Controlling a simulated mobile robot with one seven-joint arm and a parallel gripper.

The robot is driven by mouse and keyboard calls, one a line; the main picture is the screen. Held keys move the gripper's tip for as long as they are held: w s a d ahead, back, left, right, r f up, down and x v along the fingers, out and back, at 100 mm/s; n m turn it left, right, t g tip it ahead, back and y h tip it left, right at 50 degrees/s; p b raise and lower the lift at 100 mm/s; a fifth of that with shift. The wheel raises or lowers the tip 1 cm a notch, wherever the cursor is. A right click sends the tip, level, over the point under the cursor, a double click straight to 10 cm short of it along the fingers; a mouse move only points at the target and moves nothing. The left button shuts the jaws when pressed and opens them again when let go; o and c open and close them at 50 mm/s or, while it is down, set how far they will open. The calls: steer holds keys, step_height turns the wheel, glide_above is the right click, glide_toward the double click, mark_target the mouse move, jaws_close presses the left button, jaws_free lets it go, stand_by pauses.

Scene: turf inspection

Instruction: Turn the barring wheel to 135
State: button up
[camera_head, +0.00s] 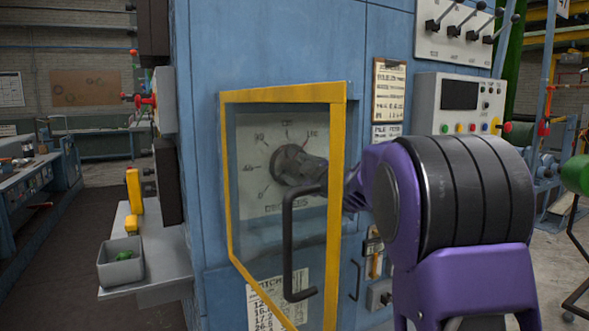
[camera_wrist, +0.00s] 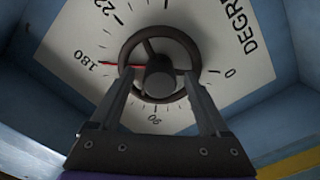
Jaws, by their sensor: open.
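The barring wheel (camera_wrist: 186,45) is a dark, spoked hand wheel with a round hub, in front of a white dial plate (camera_wrist: 245,75) marked in degrees. A red pointer (camera_wrist: 112,66) at the wheel's left points close to the 180 mark in the wrist view. My gripper (camera_wrist: 157,76) is open. Its two fingers straddle the wheel, one tip at each side of the rim; I cannot tell whether they touch it. In the head view the wheel (camera_head: 285,163) and dial plate (camera_head: 250,165) show through a clear pane, with the gripper partly covering the wheel.
A yellow-framed clear door (camera_head: 337,200) with a black bar handle (camera_head: 288,245) stands close beside my arm. The blue cabinet (camera_head: 205,120) surrounds the dial. A grey bin (camera_head: 120,265) with a green item sits on a shelf at left. A control panel (camera_head: 460,100) is at right.

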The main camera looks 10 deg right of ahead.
jaws_close()
stand_by(0.4)
steer(key=shift+n+b, duration=2.8)
steer(key=shift+n, duration=1.6)
steer(key=shift+r, duration=0.1)
